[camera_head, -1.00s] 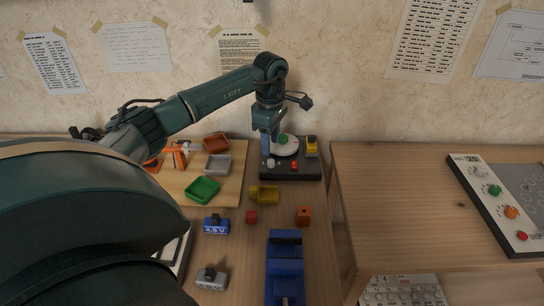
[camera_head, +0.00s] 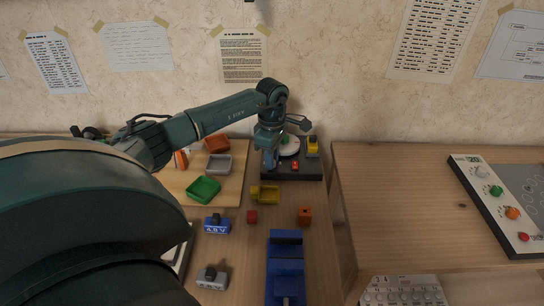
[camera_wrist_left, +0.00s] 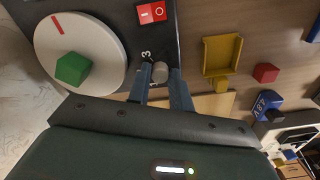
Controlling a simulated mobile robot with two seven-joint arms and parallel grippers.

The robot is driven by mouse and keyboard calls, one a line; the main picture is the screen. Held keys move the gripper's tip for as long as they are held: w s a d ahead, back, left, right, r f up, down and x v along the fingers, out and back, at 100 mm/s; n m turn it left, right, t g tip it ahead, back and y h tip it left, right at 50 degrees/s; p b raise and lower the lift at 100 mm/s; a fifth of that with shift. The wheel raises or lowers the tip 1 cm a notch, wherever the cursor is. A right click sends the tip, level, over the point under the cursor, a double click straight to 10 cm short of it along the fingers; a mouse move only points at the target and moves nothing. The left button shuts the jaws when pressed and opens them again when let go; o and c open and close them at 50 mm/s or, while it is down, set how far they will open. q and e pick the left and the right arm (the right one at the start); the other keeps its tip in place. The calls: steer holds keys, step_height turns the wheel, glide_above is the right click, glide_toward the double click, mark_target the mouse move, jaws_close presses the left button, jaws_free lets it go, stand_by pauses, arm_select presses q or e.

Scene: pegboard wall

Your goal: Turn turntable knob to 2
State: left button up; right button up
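The turntable (camera_head: 312,171) is a dark box at the back of the bench, with a white disc (camera_wrist_left: 98,38) carrying a green block (camera_wrist_left: 73,68) and a red mark. Its small grey knob (camera_wrist_left: 160,73) shows in the left wrist view, with a printed 3 beside it; the other numbers are mostly hidden. My left gripper (camera_head: 270,167) points down at the turntable's front left corner. In the left wrist view its two fingers (camera_wrist_left: 160,83) stand on either side of the knob and look open, with narrow gaps. Contact cannot be told. My right gripper is not in view.
A red rocker switch (camera_wrist_left: 151,12) sits close to the knob, and a yellow part (camera_head: 312,146) at the turntable's right. Green tray (camera_head: 203,189) is left.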

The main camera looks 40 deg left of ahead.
arm_select(q)
jaws_close()
steer(key=shift+m, duration=0.5)
steer(key=m+b, duration=0.2)
steer(key=m, duration=0.2)
steer(key=shift+m, duration=0.4)
steer(key=m, duration=0.5)
steer(key=shift+m+b, duration=0.4)
steer(key=shift+o, duration=2.4)
jaws_free()
steer(key=shift+r, duration=0.1)
